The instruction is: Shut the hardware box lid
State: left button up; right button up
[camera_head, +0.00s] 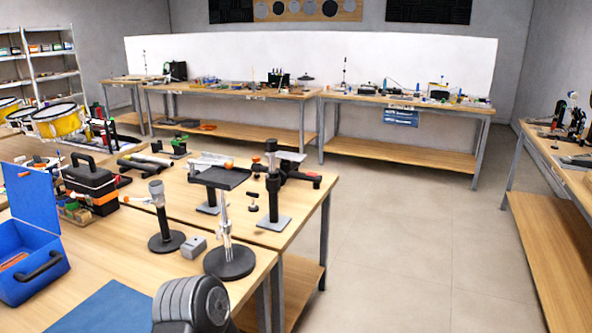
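The blue hardware box (28,282) stands on the wooden table at the left edge of the head view. Its blue lid (31,196) is open and stands up at the back, leaning slightly. The box has a black handle (40,267) on its front side. A little of its inside shows, with something orange-brown in it. The left part of the box is cut off by the picture's edge. Neither of my grippers is in view. A dark grey rounded, ribbed part at the bottom of the picture looks like one of my arm links.
A blue mat (103,308) lies to the right of the box. A black toolbox (91,184) stands behind it. Several stands with round bases, including a grey-topped one (160,215), and a small grey block (193,247) are to the right. Open floor (420,250) lies beyond the table.

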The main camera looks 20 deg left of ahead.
aim_at(31, 198)
jog(key=i+l+u, duration=0.1)
jog(key=i+u, duration=0.2)
jog(key=u, duration=0.15)
jog(key=i+l+u, duration=0.2)
jog(key=u, duration=0.25)
jog(key=i+l+u, duration=0.3)
jog(key=u, duration=0.2)
jog(key=i+l+u, duration=0.15)
jog(key=l+u, duration=0.3)
jog(key=i+l+u, duration=0.1)
jog(key=l+u, duration=0.2)
jog(key=u, duration=0.15)
jog(key=l+u, duration=0.75)
jog(key=l, duration=0.5)
jog(key=k+l+u, duration=0.15)
jog(key=l+u, duration=0.15)
jog(key=l, duration=0.45)
